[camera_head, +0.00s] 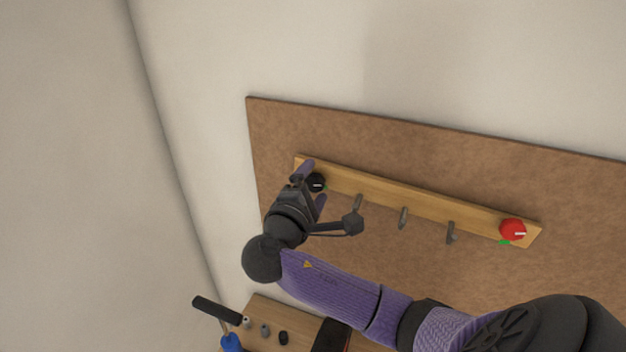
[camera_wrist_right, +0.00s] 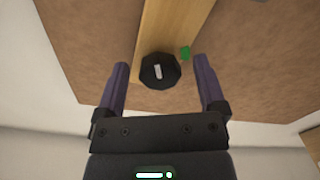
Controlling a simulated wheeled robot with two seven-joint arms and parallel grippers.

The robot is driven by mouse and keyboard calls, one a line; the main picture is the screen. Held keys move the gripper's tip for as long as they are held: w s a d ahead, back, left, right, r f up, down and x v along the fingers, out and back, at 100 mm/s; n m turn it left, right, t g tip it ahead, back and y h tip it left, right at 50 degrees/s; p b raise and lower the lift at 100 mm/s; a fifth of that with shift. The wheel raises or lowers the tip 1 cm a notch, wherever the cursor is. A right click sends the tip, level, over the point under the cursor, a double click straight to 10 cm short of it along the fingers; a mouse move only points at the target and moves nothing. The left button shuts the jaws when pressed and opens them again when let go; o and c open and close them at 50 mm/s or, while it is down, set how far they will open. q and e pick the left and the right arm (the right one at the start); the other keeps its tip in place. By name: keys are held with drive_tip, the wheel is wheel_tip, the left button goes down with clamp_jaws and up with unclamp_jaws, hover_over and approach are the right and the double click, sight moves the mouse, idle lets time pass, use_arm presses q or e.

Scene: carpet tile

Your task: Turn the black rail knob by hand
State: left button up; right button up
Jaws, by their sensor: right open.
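The black knob (camera_head: 317,183) with a white pointer mark sits at the left end of a wooden rail (camera_head: 380,194) on a brown board. In the right wrist view the black knob (camera_wrist_right: 160,71) lies between and just beyond the fingertips of my right gripper (camera_wrist_right: 160,72), with a green mark (camera_wrist_right: 185,53) beside it. My right gripper (camera_head: 314,184) is open, its two purple fingers on either side of the knob; I cannot tell whether they touch it. My left gripper is not in view.
A red knob (camera_head: 512,229) with a green mark sits at the rail's right end. Several metal hooks (camera_head: 403,217) hang between the knobs.

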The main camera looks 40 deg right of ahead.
clamp_jaws()
drive_tip(key=shift+f, duration=0.1)
idle(0.3)
drive_tip(key=m+b, duration=0.2)
drive_tip(key=shift+f+m, duration=0.15)
drive_tip(key=shift+m, duration=0.25)
drive_tip(key=m+b, duration=0.3)
drive_tip(key=m, duration=0.1)
drive_tip(key=shift+b, duration=0.35)
drive_tip(key=m+b, duration=0.3)
drive_tip(key=m, duration=0.1)
drive_tip(key=shift+m+b, duration=1.7)
drive_tip(key=shift+m, duration=0.3)
